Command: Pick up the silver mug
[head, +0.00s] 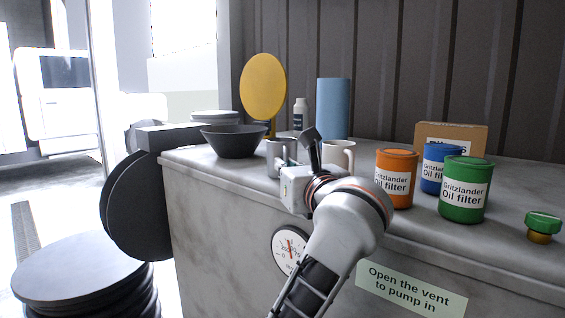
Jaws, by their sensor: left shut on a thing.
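The silver mug (273,155) stands upright near the front left part of the grey counter, just right of a dark bowl. My left gripper (297,154) reaches up from the front and is shut on the silver mug at its right side. The gripper's fingers and wrist hide part of the mug, and I cannot make out whether its base touches the counter. My right gripper is not in view.
A cream mug (341,154) stands close right of my gripper. The dark bowl (234,141) is to the left. Orange (397,165), blue and green (464,200) oil filters stand right.

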